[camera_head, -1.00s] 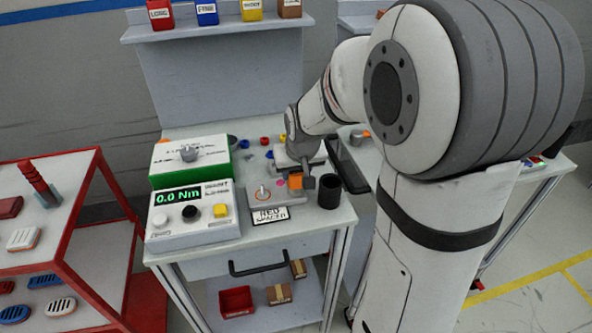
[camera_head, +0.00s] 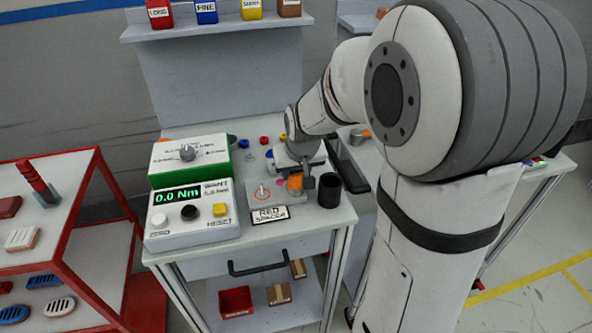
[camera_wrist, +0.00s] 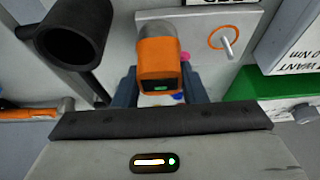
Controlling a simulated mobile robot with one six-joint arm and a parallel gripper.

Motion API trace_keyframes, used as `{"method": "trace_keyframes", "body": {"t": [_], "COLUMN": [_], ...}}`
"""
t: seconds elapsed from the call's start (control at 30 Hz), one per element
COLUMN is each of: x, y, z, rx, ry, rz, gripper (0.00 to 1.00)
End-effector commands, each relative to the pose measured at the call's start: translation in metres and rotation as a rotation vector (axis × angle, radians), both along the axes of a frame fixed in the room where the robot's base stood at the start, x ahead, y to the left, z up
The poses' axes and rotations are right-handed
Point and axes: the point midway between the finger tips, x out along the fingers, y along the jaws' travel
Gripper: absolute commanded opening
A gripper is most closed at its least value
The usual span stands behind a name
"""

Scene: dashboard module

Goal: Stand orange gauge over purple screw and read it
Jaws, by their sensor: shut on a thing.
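The orange gauge (camera_wrist: 160,62) is between the jaws of my gripper (camera_wrist: 160,88), with a small dark display showing a green mark too small to read. In the head view the orange gauge (camera_head: 295,181) and my gripper (camera_head: 300,172) are at the right side of a grey plate (camera_head: 256,207). A purple ring mark (camera_head: 281,183) lies on the plate just left of the gauge. I cannot make out the purple screw itself. I cannot tell whether the gauge touches the plate.
An orange ring with a metal pin (camera_wrist: 228,42) is on the plate. A dark cup (camera_head: 329,190) stands close right of my gripper. A torque tester (camera_head: 190,214) reading 0.0 Nm and a green-and-white box (camera_head: 190,160) stand left. A "RED SPACER" card (camera_head: 270,215) lies in front.

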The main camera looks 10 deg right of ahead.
Motion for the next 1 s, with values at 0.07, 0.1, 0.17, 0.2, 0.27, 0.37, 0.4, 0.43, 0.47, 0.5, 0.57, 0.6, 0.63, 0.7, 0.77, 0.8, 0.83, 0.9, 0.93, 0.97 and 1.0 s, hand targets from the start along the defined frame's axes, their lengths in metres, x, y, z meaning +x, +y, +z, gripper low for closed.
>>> {"method": "trace_keyframes", "body": {"t": [0.07, 0.1, 0.17, 0.2, 0.27, 0.37, 0.4, 0.43, 0.47, 0.5, 0.57, 0.6, 0.63, 0.7, 0.77, 0.8, 0.83, 0.9, 0.93, 0.97, 1.0], "x": [0.0001, 0.0001, 0.0001, 0.0000, 0.0000, 0.0001, 0.0000, 0.0001, 0.0000, 0.0000, 0.0001, 0.0000, 0.0000, 0.0000, 0.0000, 0.0000, 0.0000, 0.0000, 0.0000, -0.0002, -0.0002], "y": [0.0000, 0.0000, 0.0000, 0.0000, 0.0000, 0.0000, 0.0000, 0.0000, 0.0000, 0.0000, 0.0000, 0.0000, 0.0000, 0.0000, 0.0000, 0.0000, 0.0000, 0.0000, 0.0000, 0.0000, 0.0000], "z": [-0.0016, -0.0020, -0.0028, -0.0032, -0.0040, -0.0052, -0.0056, -0.0060, -0.0064, -0.0058, -0.0057, -0.0057, -0.0057, -0.0057, -0.0057, -0.0057, -0.0057, -0.0057, -0.0057, -0.0059, -0.0055], "rx": [0.000, 0.000, 0.000, 0.000, 0.000, 0.000, 0.000, 0.000, 0.000, 0.000, 0.000, 0.000, 0.000, 0.000, 0.000, 0.000, 0.000, 0.000, 0.000, 0.000, 0.000], "ry": [0.000, 0.000, 0.000, 0.000, 0.000, 0.000, 0.000, 0.000, 0.000, 0.000, 0.000, 0.000, 0.000, 0.000, 0.000, 0.000, 0.000, 0.000, 0.000, 0.001, 0.000], "rz": [0.000, 0.000, 0.000, 0.000, 0.000, 0.000, 0.000, 0.000, 0.000, 0.000, 0.000, 0.000, 0.000, 0.000, 0.000, 0.000, 0.000, 0.000, 0.000, 0.000, 0.000], "gripper": [0.13, 0.13, 0.13, 0.13, 0.13, 0.13, 0.13, 0.13, 0.13, 0.40, 0.45, 0.48, 0.51, 0.57, 0.62, 0.63, 0.63, 0.63, 0.63, 0.63, 0.63]}}
